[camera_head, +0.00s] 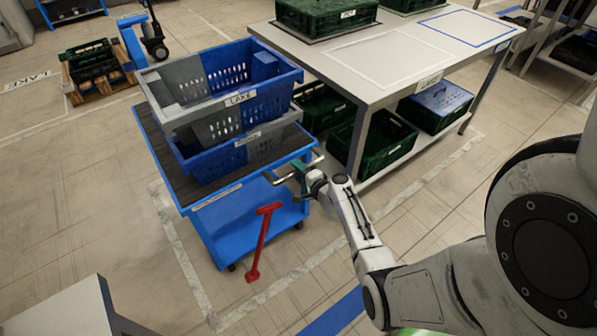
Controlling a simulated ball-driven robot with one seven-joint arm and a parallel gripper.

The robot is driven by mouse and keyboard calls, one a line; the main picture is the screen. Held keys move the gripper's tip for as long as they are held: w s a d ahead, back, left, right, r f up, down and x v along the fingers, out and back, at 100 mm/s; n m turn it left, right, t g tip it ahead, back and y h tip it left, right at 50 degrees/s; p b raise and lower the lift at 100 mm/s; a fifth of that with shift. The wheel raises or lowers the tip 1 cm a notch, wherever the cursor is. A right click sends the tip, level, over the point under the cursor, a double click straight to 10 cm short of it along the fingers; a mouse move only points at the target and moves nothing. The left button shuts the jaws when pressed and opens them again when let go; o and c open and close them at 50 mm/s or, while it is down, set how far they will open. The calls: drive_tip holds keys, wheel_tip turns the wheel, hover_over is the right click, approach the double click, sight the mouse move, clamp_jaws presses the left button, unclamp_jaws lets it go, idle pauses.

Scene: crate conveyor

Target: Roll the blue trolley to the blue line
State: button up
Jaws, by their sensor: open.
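The blue trolley (240,222) stands left of the table, with a dark top deck, a lower blue shelf and small dark wheels. A stacked pair of grey-and-blue crates (240,99) sits on its deck; the upper one is labelled LAKE. A silver handle bar (277,181) sticks out from its near right end. My gripper (300,176) is open at this handle; I cannot tell whether the bar lies between the fingers. A red lever (262,240) slants from the trolley's front down to the floor. A blue line (335,312) lies on the floor nearer me, partly hidden by my arm.
A table (395,85) with green crates (325,14) stands close to the trolley's right, with more crates on its shelf. A grey surface (65,310) is at lower left. Floor left of the trolley is clear. A pallet (98,82) and blue pallet truck (135,45) stand behind.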

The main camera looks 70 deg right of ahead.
drive_tip(key=shift+c, duration=0.4)
clamp_jaws()
drive_tip(key=shift+s+a, duration=0.1)
